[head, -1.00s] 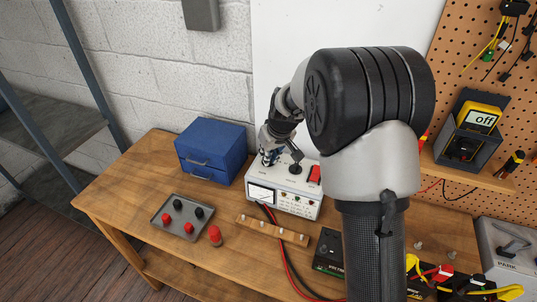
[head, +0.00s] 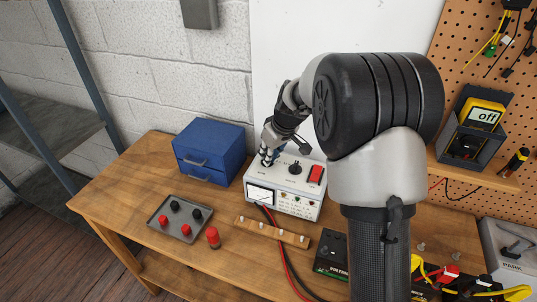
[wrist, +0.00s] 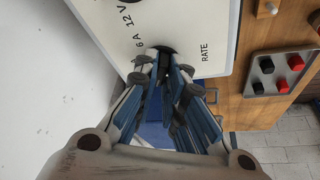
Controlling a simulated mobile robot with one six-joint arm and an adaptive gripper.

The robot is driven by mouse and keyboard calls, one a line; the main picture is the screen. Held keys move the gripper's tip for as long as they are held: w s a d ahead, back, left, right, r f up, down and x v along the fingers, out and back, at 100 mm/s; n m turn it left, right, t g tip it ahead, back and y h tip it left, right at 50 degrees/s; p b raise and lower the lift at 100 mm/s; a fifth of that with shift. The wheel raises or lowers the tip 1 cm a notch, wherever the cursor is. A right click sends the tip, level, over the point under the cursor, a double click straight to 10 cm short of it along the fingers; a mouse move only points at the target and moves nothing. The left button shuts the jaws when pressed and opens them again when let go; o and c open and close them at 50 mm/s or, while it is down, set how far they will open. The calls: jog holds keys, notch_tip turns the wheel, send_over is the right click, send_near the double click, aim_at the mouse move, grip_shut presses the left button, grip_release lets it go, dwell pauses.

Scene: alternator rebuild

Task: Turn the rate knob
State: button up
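The rate knob (wrist: 163,49) is a dark round shape on the white panel, beside the printed word RATE in the wrist view. My gripper (wrist: 164,66) has its two blue-padded fingers pointing at the panel, one on each side of the knob. The fingertips hide much of the knob, and I cannot tell whether both touch it. In the head view my gripper (head: 268,158) is at the left of the top of the white charger box (head: 310,206). The fingers cover the knob there.
Another black knob (head: 295,168) and a red switch (head: 316,174) stand right of my gripper on the box top. A blue drawer box (head: 210,150) is close on the left. A grey tray (head: 160,228) with red and black caps lies in front.

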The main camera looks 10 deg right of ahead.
jog(key=o, duration=0.4)
jog(key=shift+o, duration=0.2)
jog(key=v, duration=1.2)
